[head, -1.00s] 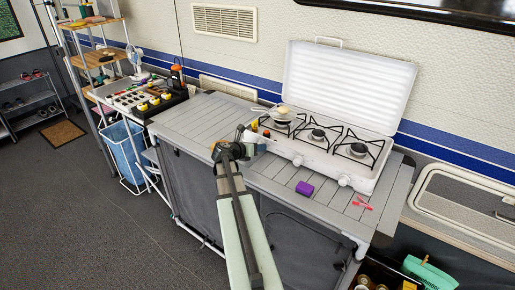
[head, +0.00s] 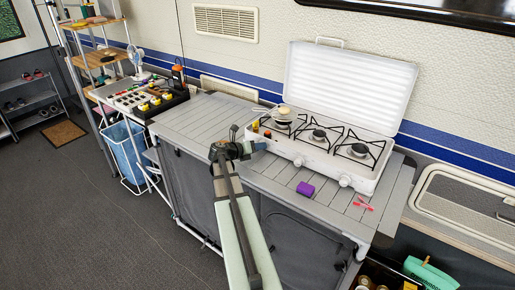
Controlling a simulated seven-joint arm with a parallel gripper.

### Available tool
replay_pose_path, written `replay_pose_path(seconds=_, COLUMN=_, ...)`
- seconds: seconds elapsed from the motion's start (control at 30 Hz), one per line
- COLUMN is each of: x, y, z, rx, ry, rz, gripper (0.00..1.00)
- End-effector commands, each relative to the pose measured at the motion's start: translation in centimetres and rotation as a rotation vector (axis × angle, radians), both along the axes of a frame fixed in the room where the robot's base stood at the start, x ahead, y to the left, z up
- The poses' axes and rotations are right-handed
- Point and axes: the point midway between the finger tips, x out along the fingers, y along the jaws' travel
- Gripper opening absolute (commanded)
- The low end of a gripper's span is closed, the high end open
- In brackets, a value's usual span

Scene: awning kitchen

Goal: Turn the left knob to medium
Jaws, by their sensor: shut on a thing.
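A white three-burner stove (head: 318,155) with its lid raised stands on the grey slatted camp counter (head: 185,122). Its middle knob (head: 298,162) and right knob (head: 345,181) show on the front panel. My gripper (head: 262,143) is at the left end of that panel, where the left knob is. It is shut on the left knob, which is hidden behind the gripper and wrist. The knob's setting cannot be read.
A purple block (head: 305,188) and a pink item (head: 364,203) lie on the counter in front of the stove. The counter's left part is clear.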

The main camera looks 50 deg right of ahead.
Motion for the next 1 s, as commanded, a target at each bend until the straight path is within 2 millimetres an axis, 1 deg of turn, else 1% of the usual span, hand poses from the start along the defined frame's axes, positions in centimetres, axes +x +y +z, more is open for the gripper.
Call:
replay_pose_path(seconds=0.03, x=0.5, y=0.0, z=-0.3, rx=0.007, ry=-0.006, rz=0.009, gripper=0.07)
replay_pose_path(seconds=0.07, x=0.5, y=0.0, z=-0.3, rx=0.007, ry=-0.006, rz=0.009, gripper=0.07)
replay_pose_path(seconds=0.1, x=0.5, y=0.0, z=-0.3, rx=0.008, ry=-0.006, rz=0.01, gripper=0.41)
replay_pose_path(seconds=0.3, x=0.3, y=0.0, z=-0.2, rx=0.005, ry=-0.006, rz=0.007, gripper=0.59)
replay_pose_path(seconds=0.57, x=0.2, y=0.1, z=-0.1, rx=0.003, ry=-0.004, rz=0.004, gripper=0.59)
replay_pose_path(seconds=0.67, x=0.2, y=0.6, z=0.1, rx=0.003, ry=-0.004, rz=0.004, gripper=0.59)
replay_pose_path(seconds=0.77, x=0.4, y=1.7, z=0.5, rx=0.002, ry=-0.004, rz=0.004, gripper=0.59)
replay_pose_path(seconds=1.0, x=1.3, y=5.9, z=2.0, rx=0.002, ry=-0.005, rz=0.006, gripper=0.59)
